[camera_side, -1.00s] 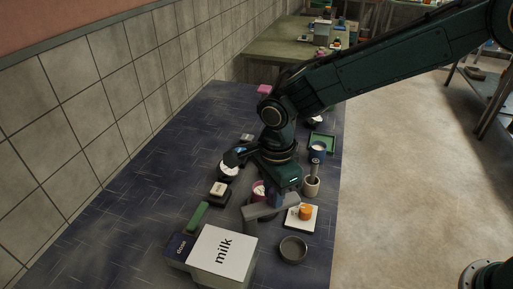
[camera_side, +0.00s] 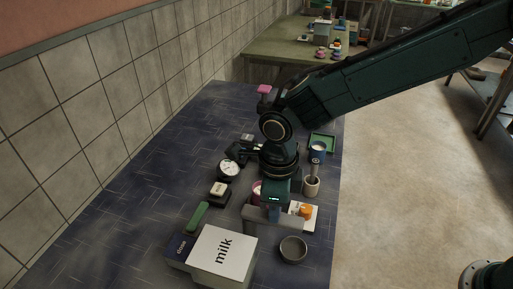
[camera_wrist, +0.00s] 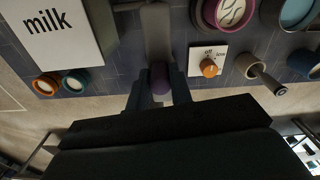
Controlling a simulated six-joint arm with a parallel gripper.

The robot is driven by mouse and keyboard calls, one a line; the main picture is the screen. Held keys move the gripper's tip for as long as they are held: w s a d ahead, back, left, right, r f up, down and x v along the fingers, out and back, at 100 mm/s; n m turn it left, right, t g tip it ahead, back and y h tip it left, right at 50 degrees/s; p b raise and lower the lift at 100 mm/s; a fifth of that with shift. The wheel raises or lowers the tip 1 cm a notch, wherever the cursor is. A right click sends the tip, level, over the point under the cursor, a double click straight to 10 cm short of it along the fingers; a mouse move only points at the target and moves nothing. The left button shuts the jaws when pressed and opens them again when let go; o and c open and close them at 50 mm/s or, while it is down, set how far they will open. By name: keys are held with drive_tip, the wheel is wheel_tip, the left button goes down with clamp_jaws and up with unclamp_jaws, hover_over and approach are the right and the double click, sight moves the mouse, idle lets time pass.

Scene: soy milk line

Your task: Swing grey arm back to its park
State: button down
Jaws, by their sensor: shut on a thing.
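The grey arm (camera_side: 283,225) is a flat grey bar low over the dark blue worktop, between the milk box and the orange-knob plate in the side view. In the wrist view the grey arm (camera_wrist: 158,32) runs away from my gripper, with a purple rounded knob (camera_wrist: 160,78) at its near end. My gripper (camera_wrist: 159,88) has its fingers closed on both sides of that knob. In the side view my gripper (camera_side: 273,212) points down onto the bar, and its fingertips are partly hidden. No marked park spot can be made out.
The milk box (camera_side: 222,251) stands at the front left.

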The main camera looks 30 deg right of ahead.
drive_tip(key=shift+r, duration=0.1)
drive_tip(key=c, duration=1.3)
unclamp_jaws()
drive_tip(key=shift+o, duration=0.2)
drive_tip(key=shift+r, duration=0.1)
wheel_tip(320, 180, up, 14)
drive_tip(key=shift+f, duration=0.2)
